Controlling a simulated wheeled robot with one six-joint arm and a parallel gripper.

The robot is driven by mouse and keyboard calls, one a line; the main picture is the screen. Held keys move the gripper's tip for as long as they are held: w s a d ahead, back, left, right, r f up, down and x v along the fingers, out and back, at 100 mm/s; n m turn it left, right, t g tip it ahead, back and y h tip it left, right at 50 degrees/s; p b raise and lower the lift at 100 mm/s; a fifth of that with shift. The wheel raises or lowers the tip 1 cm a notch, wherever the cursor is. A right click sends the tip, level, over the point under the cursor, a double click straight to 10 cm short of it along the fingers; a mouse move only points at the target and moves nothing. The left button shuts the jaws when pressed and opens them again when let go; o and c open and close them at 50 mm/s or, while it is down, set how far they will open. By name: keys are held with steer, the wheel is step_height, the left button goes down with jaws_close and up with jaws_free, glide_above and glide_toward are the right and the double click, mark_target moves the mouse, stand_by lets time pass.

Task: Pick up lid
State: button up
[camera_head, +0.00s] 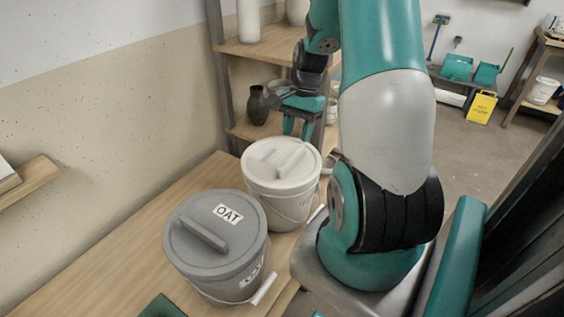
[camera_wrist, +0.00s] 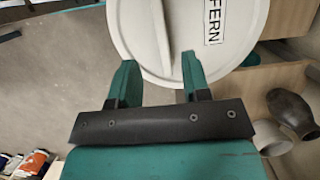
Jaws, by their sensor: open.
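A bucket with a white lid (camera_head: 283,163) stands on the wooden table. In the wrist view this pale lid (camera_wrist: 188,45) shows a FERN label and a raised bar handle. Nearer stands a bucket with a grey lid (camera_head: 208,247) marked OAT, also with a bar handle. Both lids sit on their buckets. My gripper (camera_head: 296,130) is open and empty, pointing down above the far edge of the white-lidded bucket. In the wrist view its two teal fingers (camera_wrist: 158,62) are apart, overlapping the lid's edge in the picture, with the bar handle beyond them.
A wooden shelf (camera_head: 257,49) with a dark vase (camera_head: 257,105) and pale pots stands behind my gripper. A wall borders the table (camera_head: 163,209) on the left. A green item (camera_head: 162,307) lies at the near edge. Wire bail handles hang on the buckets' sides.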

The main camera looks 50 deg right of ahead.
mark_target(293, 156)
steer(key=shift+p+x, duration=0.35)
steer(key=shift+x, duration=2.9)
steer(key=shift+d+f, duration=0.1)
steer(key=shift+f, duration=0.2)
jaws_close()
